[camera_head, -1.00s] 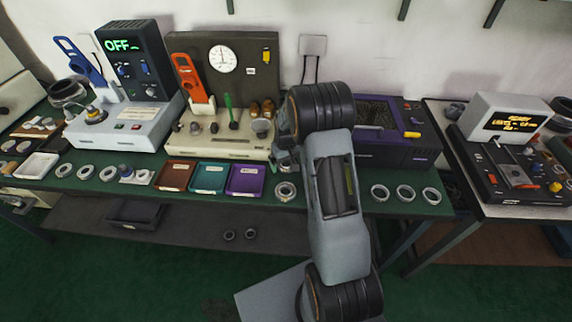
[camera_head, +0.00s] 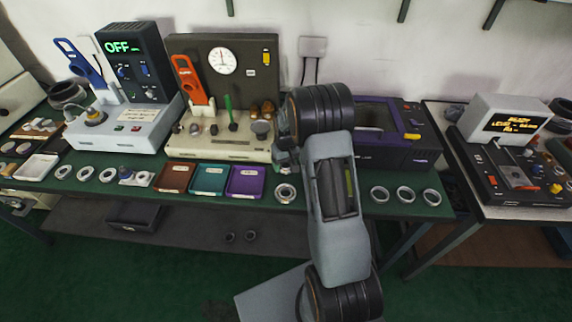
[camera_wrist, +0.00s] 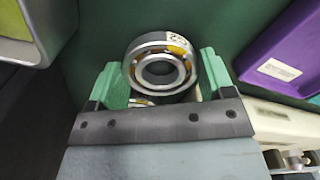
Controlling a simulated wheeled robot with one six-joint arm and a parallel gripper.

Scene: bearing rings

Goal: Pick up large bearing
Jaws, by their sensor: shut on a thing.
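A bearing ring (camera_wrist: 185,72), silver with yellowish parts in its face, sits between the two green fingers of my gripper (camera_wrist: 160,72) in the wrist view. My gripper is shut on it, one finger at each side. Part of another ring-like shape (camera_wrist: 143,101) shows below it, mostly hidden by the bearing and my gripper. In the head view a bearing (camera_head: 286,199) shows on the green bench just below my gripper, right of the purple tray. My fingers are too small and hidden there to make out.
The purple tray (camera_head: 246,182) stands close on the left, with teal (camera_head: 208,179) and brown (camera_head: 173,176) trays beyond. Several loose rings (camera_head: 405,203) lie right of my arm, before a dark purple machine (camera_head: 425,150).

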